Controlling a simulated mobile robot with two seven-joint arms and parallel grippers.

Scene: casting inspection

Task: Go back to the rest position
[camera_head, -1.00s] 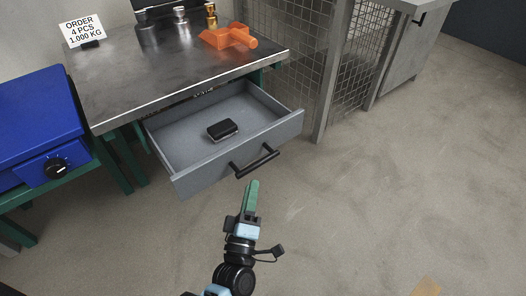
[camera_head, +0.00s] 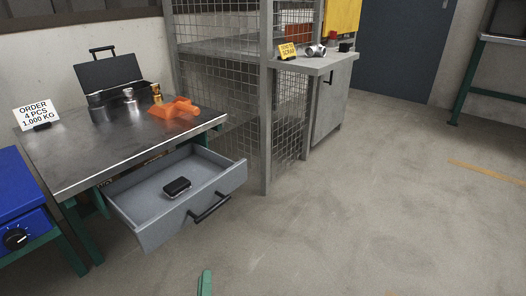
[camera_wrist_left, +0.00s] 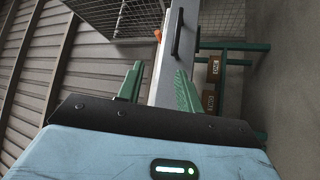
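My left gripper (camera_wrist_left: 158,85) is open and empty in the left wrist view, its two green fingers spread apart. In the head view only a green finger of the left gripper (camera_head: 205,283) shows at the bottom edge, below and in front of the open drawer. My right gripper is in neither view. The grey drawer (camera_head: 152,236) is pulled out under the metal table, with a black case (camera_head: 177,187) lying in it. The drawer's black handle (camera_head: 210,209) is free of the gripper. The handle also shows ahead of the fingers in the left wrist view (camera_wrist_left: 176,32).
The metal table (camera_head: 85,152) carries an orange part (camera_head: 174,109), several metal pieces and an open black toolbox (camera_head: 108,72). A blue machine (camera_head: 20,190) stands at left. A mesh fence (camera_head: 215,95) and grey cabinet (camera_head: 328,108) stand behind. The floor at right is clear.

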